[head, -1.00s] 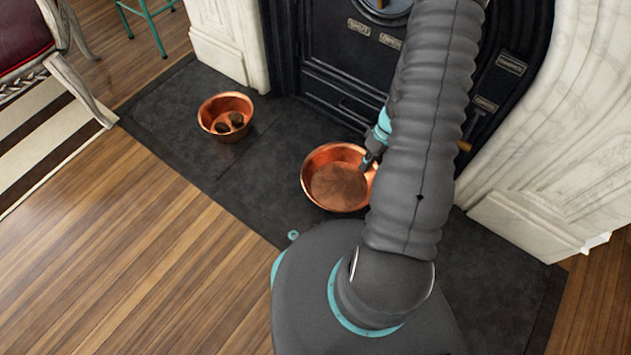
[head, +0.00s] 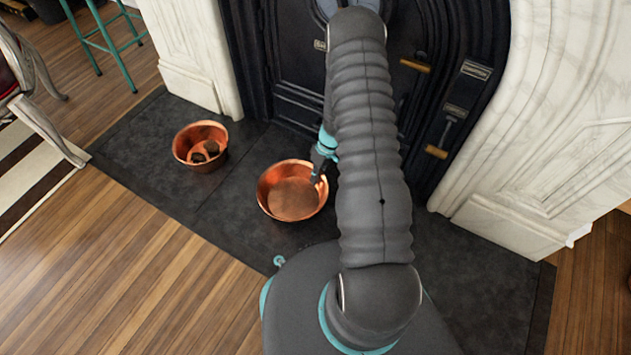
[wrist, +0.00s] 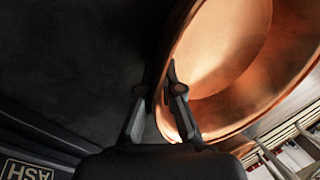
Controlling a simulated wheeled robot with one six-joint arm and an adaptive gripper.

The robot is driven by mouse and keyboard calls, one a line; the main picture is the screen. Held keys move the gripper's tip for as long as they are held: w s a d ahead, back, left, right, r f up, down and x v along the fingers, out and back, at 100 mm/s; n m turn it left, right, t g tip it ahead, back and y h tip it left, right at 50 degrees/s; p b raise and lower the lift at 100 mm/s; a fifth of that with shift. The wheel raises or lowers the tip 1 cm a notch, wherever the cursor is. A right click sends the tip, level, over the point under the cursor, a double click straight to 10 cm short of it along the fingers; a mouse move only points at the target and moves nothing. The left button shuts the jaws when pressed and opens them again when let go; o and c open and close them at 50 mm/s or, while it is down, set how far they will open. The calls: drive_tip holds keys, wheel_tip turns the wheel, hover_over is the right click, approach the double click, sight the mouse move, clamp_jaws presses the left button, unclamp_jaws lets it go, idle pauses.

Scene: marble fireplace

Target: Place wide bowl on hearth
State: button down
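The wide bowl (head: 290,200) is copper, round and empty. In the head view it appears to sit upright on the dark hearth (head: 235,210), right of a smaller copper bowl. My gripper (head: 321,168) is at its right-hand rim, partly hidden by my arm. In the wrist view the wide bowl (wrist: 215,60) fills the upper right. My gripper (wrist: 156,84) straddles its wall there, one finger over the inside and one outside. The fingertips are apart, with a gap beside the wall. The bowl's underside is hidden.
The smaller copper bowl (head: 200,133) holds dark lumps and stands on the hearth to the left. The black stove (head: 285,70) is behind, with white marble (head: 510,190) at the right. Bare hearth lies between the bowls.

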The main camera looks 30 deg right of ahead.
drive_tip(key=shift+f, duration=1.35)
drive_tip(key=shift+f, duration=0.1)
drive_tip(key=shift+f+b, duration=0.15)
drive_tip(key=shift+b, duration=0.2)
drive_tip(key=c, duration=1.3)
unclamp_jaws()
